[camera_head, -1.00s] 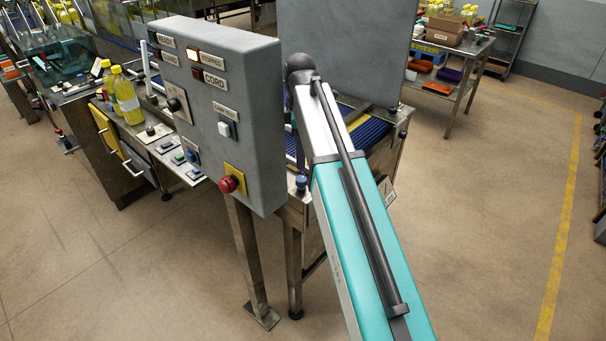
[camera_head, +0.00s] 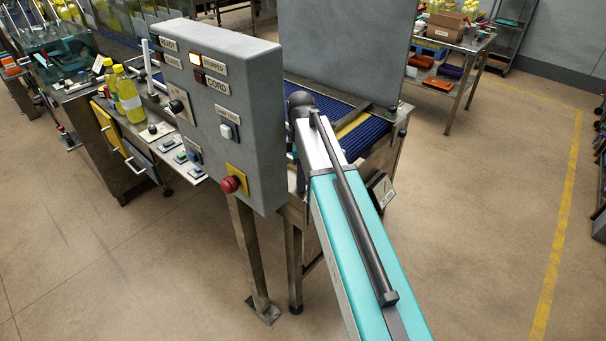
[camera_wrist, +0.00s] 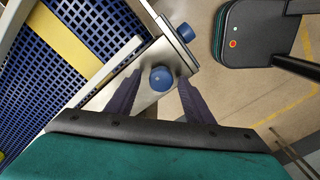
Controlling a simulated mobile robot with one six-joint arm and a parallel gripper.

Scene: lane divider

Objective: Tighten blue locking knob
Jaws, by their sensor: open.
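A round blue knob (camera_wrist: 161,78) sits on a metal bracket plate (camera_wrist: 144,98) in the wrist view. My gripper (camera_wrist: 158,80) is open, with one dark finger on each side of this knob; I cannot tell whether either finger touches it. A second blue knob (camera_wrist: 186,32) is at the plate's far end, beyond the fingers. A yellow lane divider (camera_wrist: 62,38) runs over the blue belt (camera_wrist: 28,75), and the divider also shows in the head view (camera_head: 354,124). My arm hides the gripper and the near knob in the head view.
A grey control panel (camera_head: 240,120) with a red button (camera_head: 231,184) stands close left of my arm. Yellow bottles (camera_head: 128,95) stand at left. The floor at right is open.

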